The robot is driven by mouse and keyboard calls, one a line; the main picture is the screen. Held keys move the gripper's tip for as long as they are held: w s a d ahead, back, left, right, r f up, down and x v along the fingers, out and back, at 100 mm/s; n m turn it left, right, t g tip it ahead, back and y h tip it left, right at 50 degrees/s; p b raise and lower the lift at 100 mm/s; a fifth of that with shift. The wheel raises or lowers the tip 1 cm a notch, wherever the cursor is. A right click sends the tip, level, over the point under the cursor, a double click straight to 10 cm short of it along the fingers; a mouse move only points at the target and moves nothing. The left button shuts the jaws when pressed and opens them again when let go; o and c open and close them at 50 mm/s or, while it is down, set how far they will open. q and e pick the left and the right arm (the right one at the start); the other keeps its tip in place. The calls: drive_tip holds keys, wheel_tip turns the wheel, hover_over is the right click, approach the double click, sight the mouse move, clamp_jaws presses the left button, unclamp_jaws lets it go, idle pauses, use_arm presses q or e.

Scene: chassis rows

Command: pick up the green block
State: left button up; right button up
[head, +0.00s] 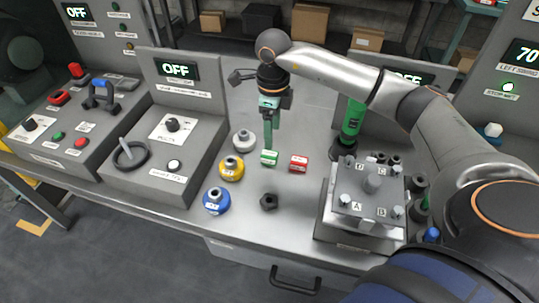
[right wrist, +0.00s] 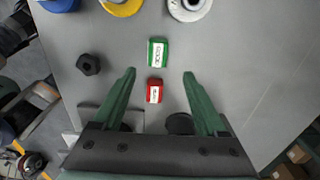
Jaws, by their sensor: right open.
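The green block (head: 269,158) lies on the grey metal table, left of the red block (head: 299,164). My right gripper (head: 268,146) points down just above the green block, its fingers seen nearly edge-on. In the right wrist view my right gripper (right wrist: 160,73) is open, with its two green fingers wide apart and nothing held. The green block (right wrist: 157,53) shows there just beyond the fingertips, and the red block (right wrist: 154,91) shows between the fingers. My left gripper does not show.
White (head: 243,140), yellow (head: 231,167) and blue (head: 216,200) round pieces stand left of the blocks. A dark hex nut (head: 269,202) lies in front. A grey fixture with posts (head: 347,217) stands right. A green cylinder (head: 352,118) stands behind it.

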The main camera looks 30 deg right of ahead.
sight(271, 154)
drive_tip(key=shift+a+f+p, duration=0.15)
drive_tip(key=shift+f, duration=1.65)
drive_tip(key=shift+a+f+p, duration=0.1)
drive_tip(key=shift+f+p, duration=0.05)
drive_tip(key=shift+f, duration=1.6)
clamp_jaws()
